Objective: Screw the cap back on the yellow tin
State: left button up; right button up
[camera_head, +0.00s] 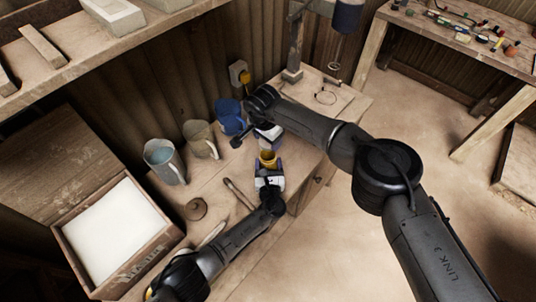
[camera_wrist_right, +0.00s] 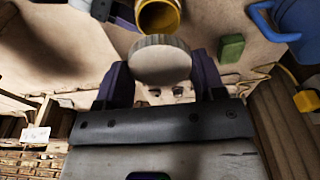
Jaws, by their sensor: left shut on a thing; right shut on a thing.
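The yellow tin (camera_head: 267,155) is above the bench in the head view, its lower part hidden by my left gripper (camera_head: 269,167), which is shut on it. The right wrist view shows the tin (camera_wrist_right: 158,17) at the top edge, with its open, dark mouth facing the cap. The cap (camera_wrist_right: 160,62), a pale round disc, is between the purple fingers of my right gripper (camera_wrist_right: 162,75), which is shut on it. The cap looks close to the tin's mouth but apart from it.
A blue jug (camera_head: 229,117), a beige jug (camera_head: 201,140) and a grey-blue jug (camera_head: 163,161) line the back of the bench. A brown round lid (camera_head: 196,208) lies at the left, near a wooden crate (camera_head: 74,262). A green block (camera_wrist_right: 231,48) lies near the tin.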

jog(key=shift+s+f, duration=0.1)
jog(key=shift+f, duration=1.9)
jog(key=shift+f, duration=0.1)
jog(key=shift+f, duration=0.8)
jog(key=shift+f, duration=0.55)
pick_arm(q)
jog(key=c, duration=0.5)
jog(key=shift+o, duration=0.2)
pick_arm(e)
jog(key=shift+m+g, duration=0.3)
jog(key=shift+m, duration=2.9)
jog(key=o, duration=0.9)
